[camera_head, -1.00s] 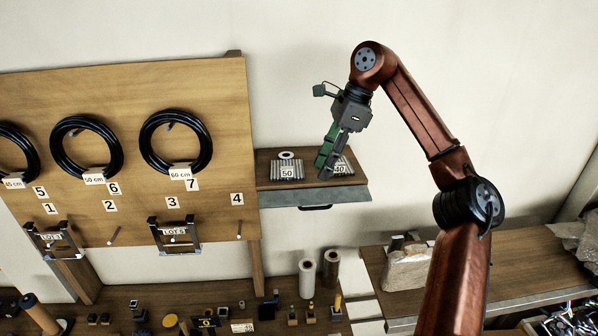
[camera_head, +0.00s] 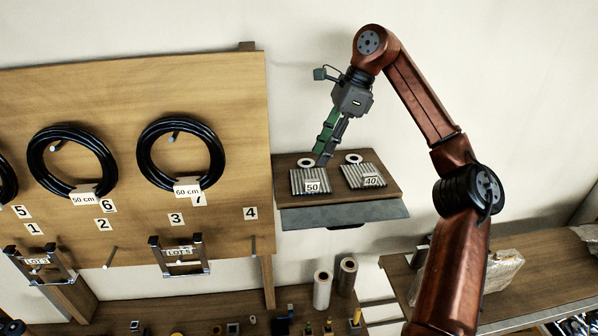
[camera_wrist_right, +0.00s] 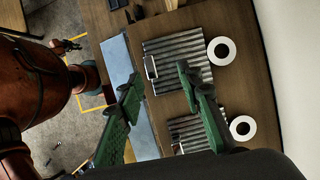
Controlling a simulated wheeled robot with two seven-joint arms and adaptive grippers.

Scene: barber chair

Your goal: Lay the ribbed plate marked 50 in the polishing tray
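The ribbed plate marked 50 (camera_head: 301,180) lies on the left of a small wooden wall shelf (camera_head: 335,202), its label at the front. In the right wrist view this plate (camera_wrist_right: 185,45) is the upper one. A similar plate marked 40 (camera_head: 355,172) lies to its right, and it is the lower one in the wrist view (camera_wrist_right: 188,132). My left gripper is out of view. I cannot identify the polishing tray.
A white ring (camera_head: 305,163) sits behind plate 50 and another (camera_head: 353,158) behind plate 40. A wooden board (camera_head: 235,110) with black hose coils stands left of the shelf. Two rolls (camera_head: 322,288) stand below.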

